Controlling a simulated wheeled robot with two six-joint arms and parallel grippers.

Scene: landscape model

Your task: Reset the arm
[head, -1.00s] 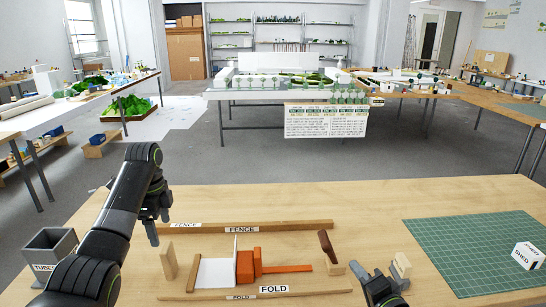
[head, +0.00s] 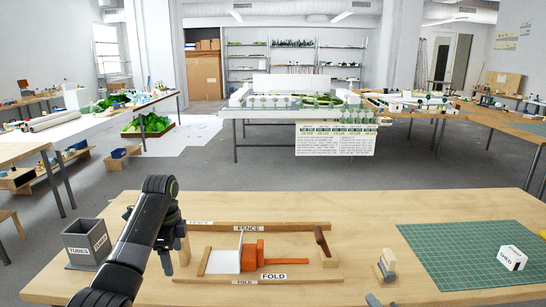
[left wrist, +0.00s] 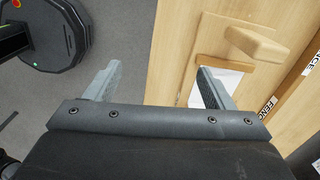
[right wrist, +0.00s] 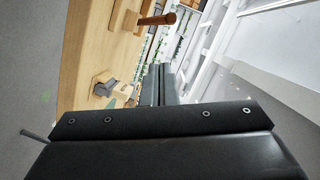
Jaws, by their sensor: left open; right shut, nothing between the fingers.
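My left gripper (head: 172,262) hangs open and empty over the front left of the table, left of the fold jig. In the left wrist view its two fingers (left wrist: 155,85) are wide apart, with floor and table edge between them. My right gripper (head: 376,300) barely shows at the bottom edge of the head view. In the right wrist view its fingers (right wrist: 160,85) are shut together with nothing between them. A wooden block with a grey piece (head: 385,268) stands just beyond it, apart from the fingers.
The wooden table (head: 350,205) holds a fence strip (head: 290,226), an orange slider (head: 280,257) with a white sheet (head: 223,261), a grey tubes bin (head: 86,245), a green cutting mat (head: 450,250) and a white shed block (head: 512,258). The table's back strip is clear.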

